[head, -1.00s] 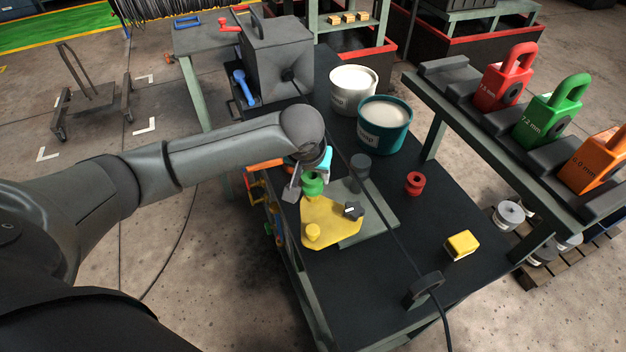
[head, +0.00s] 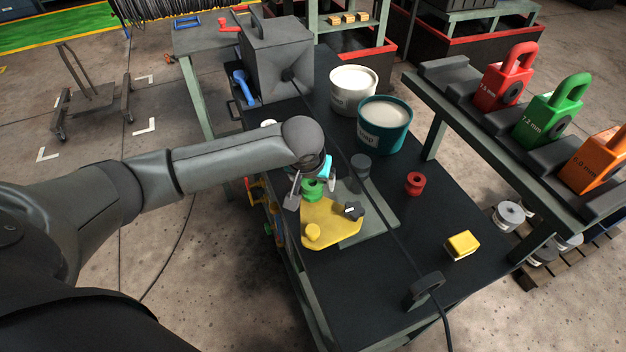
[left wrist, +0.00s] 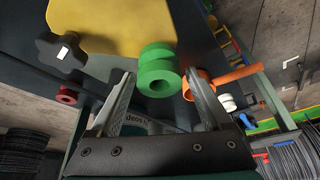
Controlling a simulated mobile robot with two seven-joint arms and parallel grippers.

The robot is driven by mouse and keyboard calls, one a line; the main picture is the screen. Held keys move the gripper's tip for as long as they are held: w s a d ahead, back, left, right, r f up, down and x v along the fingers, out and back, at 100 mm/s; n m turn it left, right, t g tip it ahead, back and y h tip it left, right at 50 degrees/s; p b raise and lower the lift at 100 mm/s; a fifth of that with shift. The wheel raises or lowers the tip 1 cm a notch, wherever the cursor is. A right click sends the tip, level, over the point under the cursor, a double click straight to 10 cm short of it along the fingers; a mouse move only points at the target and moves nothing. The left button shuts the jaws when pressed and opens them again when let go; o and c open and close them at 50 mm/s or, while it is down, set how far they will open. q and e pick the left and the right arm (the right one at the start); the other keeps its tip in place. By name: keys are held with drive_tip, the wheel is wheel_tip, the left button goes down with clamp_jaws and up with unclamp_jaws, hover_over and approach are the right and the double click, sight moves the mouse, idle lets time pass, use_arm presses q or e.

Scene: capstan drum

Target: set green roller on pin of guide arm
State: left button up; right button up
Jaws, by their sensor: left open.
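The green roller (head: 313,189) stands at the far corner of the yellow guide arm (head: 332,224), partly hidden by my left gripper. In the left wrist view the green roller (left wrist: 158,72) overlaps the edge of the yellow plate (left wrist: 115,22). I see no bare pin under it, and cannot tell whether it is seated. My left gripper (head: 308,192) is open over the roller. In the left wrist view the open fingers (left wrist: 158,80) are on either side of the roller's near end, with no clear contact. My right gripper is not in view.
A red spool (head: 415,183), a yellow block (head: 462,245) and a dark cylinder (head: 360,167) stand nearby. A cable crosses the bench. Teal (head: 385,128) and white buckets (head: 352,92) stand behind.

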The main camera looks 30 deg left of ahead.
use_arm(q)
drive_tip(key=p+v, duration=0.1)
drive_tip(key=v, duration=1.1)
drive_tip(key=shift+c, duration=0.3)
idle(0.7)
